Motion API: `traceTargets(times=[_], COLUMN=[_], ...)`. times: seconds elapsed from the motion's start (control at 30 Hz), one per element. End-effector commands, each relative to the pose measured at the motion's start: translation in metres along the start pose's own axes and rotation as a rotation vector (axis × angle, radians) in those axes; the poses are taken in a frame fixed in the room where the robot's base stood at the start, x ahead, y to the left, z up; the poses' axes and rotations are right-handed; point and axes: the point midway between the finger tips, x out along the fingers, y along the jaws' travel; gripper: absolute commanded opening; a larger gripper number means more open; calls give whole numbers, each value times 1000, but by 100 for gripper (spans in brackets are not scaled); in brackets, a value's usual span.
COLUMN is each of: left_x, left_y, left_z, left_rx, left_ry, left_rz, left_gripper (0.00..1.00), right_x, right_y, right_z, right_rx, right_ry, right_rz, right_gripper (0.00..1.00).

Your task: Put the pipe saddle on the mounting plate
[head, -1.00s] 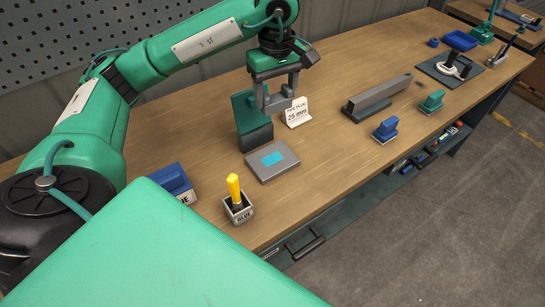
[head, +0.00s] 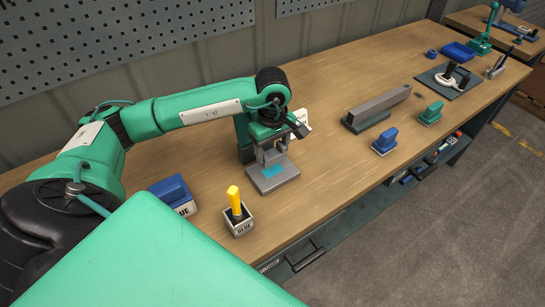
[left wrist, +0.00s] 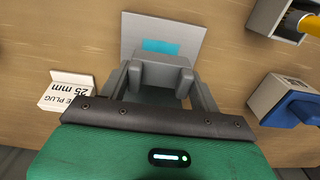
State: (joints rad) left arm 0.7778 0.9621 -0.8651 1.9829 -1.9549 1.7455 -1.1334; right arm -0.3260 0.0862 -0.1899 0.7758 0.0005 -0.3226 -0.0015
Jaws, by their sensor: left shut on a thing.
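The mounting plate (head: 276,184) is a flat grey slab with a cyan patch on the bench, below my left arm. My left gripper (head: 271,156) points down over the plate's far part. It is shut on the grey pipe saddle (left wrist: 162,73), a blocky piece seen between the fingers in the left wrist view. There the saddle overlaps the near side of the plate (left wrist: 192,36) and leaves part of the cyan patch showing. I cannot tell whether the saddle touches the plate. My right gripper is not in view.
A long grey bar (head: 380,104) lies right; bench between is clear.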

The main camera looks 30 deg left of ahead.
Motion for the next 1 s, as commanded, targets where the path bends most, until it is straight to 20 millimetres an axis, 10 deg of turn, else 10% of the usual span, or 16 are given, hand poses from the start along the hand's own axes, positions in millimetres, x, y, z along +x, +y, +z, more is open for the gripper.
traceTargets(times=[0.73, 0.77, 0.83, 1.0], left_x=[46, 45, 45, 45], left_y=[0, 0, 0, 0], left_z=[0, 0, 0, 0], left_rx=[0, 0, 0, 0], left_ry=[1, 1, 0, 0], left_rz=[1, 1, 0, 0], left_gripper=[40, 67, 81, 85], right_x=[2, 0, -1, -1], right_y=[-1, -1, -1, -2], right_z=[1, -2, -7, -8], right_rx=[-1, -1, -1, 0], right_ry=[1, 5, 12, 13], right_rz=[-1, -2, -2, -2], right_gripper=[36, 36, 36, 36])
